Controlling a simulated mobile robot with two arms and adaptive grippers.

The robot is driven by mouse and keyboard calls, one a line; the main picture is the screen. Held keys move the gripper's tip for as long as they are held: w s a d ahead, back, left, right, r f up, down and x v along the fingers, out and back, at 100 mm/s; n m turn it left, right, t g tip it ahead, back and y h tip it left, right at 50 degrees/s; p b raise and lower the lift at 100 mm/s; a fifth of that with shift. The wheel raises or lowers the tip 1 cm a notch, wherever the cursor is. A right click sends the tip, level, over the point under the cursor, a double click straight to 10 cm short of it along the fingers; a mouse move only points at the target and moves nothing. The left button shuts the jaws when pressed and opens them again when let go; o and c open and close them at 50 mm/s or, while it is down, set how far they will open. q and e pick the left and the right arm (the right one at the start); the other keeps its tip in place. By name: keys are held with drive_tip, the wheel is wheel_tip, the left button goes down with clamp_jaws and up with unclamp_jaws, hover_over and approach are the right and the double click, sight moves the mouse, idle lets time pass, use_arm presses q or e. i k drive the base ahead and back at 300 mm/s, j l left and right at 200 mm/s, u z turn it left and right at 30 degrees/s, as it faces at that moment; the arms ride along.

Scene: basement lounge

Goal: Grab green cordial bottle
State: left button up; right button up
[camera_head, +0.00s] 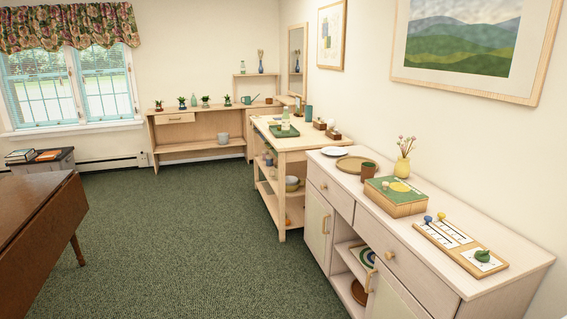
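No gripper of mine shows in the head view. A small, pale green upright shape that may be a bottle (285,114) stands at the green tray (262,130) on the light wood cart (283,146), in the middle distance. It is too small to tell whether it is the green cordial bottle. A dark green cylinder (309,112) stands near the back of the same cart top, close to the wall.
A long pale sideboard (465,278) along the right wall bears a box (396,197), a yellow vase (402,169) and a game board (447,243). A brown table (30,222) stands at left. Green carpet between is clear.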

sight(285, 119)
drive_tip(key=i+u, duration=0.35)
drive_tip(key=i, duration=1.8)
